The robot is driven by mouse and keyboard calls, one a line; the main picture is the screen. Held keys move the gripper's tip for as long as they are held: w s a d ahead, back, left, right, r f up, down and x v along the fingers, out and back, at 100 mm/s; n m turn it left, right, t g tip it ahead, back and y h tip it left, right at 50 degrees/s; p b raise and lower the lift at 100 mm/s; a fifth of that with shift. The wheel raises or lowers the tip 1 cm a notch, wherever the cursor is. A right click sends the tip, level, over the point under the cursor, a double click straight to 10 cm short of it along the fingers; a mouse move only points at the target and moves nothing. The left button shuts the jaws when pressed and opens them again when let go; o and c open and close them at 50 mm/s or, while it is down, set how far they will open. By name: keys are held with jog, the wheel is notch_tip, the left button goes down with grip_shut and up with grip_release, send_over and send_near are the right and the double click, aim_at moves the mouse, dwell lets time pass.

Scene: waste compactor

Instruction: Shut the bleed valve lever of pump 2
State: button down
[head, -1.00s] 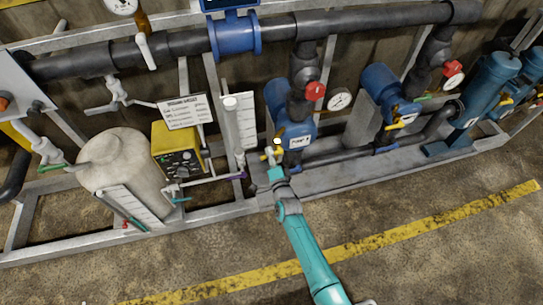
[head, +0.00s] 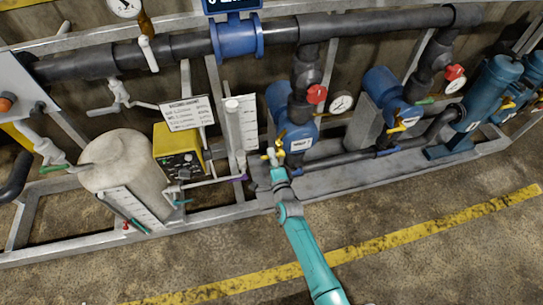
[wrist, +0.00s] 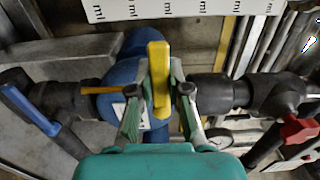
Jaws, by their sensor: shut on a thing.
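The pump (head: 290,105) in front of my gripper is blue, with a small label (head: 301,145) too blurred to read surely. My gripper (head: 277,157) is at its lower front. In the wrist view my gripper (wrist: 161,88) is shut on a yellow lever (wrist: 159,62), with one finger on each side. The lever stands lengthwise up the picture, over the blue pump body (wrist: 130,72). In the head view the gripper partly hides the yellow parts there. A thin orange-yellow bar (wrist: 98,90) shows left of the fingers.
A blue lever (wrist: 28,108) and a red valve handle (wrist: 300,130) flank the pump; the red handle also shows in the head view (head: 317,93). A second blue pump (head: 382,85), a yellow box (head: 178,150) and a tank (head: 118,160) stand nearby. The floor in front is clear.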

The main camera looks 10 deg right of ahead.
jog(key=c, duration=1.1)
grip_release()
jog(key=shift+d, duration=0.1)
jog(key=shift+s, duration=0.1)
jog(key=s, duration=1.1)
jog(key=shift+s, duration=0.4)
